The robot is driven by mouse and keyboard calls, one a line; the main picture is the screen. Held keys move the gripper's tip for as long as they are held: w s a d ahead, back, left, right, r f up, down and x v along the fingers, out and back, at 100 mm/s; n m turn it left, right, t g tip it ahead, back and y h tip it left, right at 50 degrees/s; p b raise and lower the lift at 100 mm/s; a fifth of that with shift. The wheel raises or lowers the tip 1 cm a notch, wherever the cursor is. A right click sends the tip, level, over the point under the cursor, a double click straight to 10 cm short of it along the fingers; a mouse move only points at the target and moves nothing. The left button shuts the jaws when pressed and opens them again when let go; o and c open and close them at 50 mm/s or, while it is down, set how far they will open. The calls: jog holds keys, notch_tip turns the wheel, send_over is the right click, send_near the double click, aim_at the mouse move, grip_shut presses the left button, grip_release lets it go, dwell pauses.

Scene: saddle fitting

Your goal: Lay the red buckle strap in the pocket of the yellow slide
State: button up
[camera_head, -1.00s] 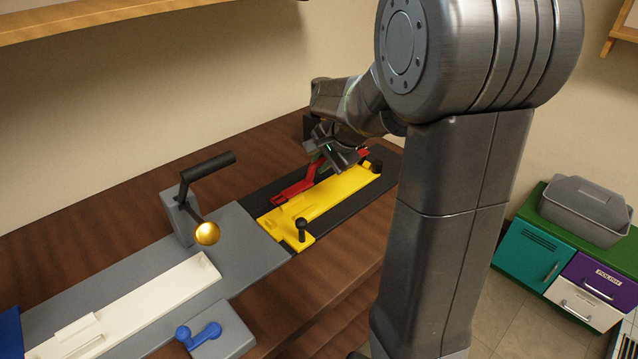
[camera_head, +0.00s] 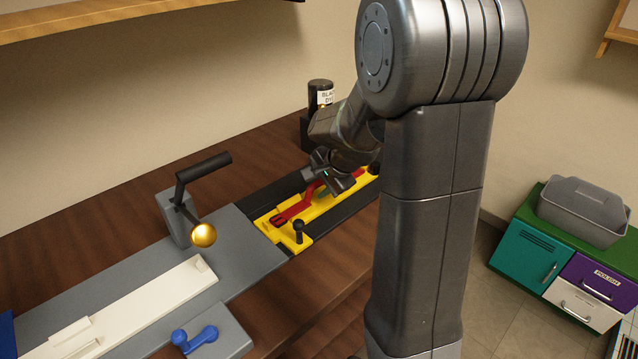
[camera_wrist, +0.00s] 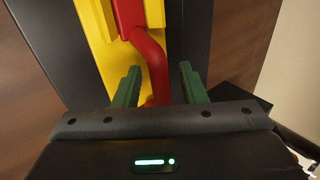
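The red buckle strap (camera_head: 290,213) lies along the yellow slide (camera_head: 322,208), over its middle, with its raised red part rising toward my gripper (camera_head: 322,184). In the wrist view the red strap (camera_wrist: 153,55) lies over the yellow slide (camera_wrist: 98,30) and its curved part passes between the two green fingers of my gripper (camera_wrist: 160,72). The fingers stand apart, with a gap showing beside the red part. My gripper hides the strap's far end in the head view, so I cannot tell whether it sits fully down in the pocket.
The slide rests on a black track (camera_head: 345,205) on the wooden bench (camera_head: 120,210). To the left are a grey plate (camera_head: 115,285) with a white bar (camera_head: 130,310), a black-handled lever (camera_head: 205,173) with a gold ball, and a blue knob (camera_head: 195,340). A dark bottle (camera_head: 320,93) stands behind.

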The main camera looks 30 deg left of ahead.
jog(key=shift+r, duration=0.25)
jog(key=v, duration=1.1)
jog(key=shift+d+r+p, duration=0.2)
jog(key=shift+r+p, duration=0.1)
jog(key=shift+p, duration=0.1)
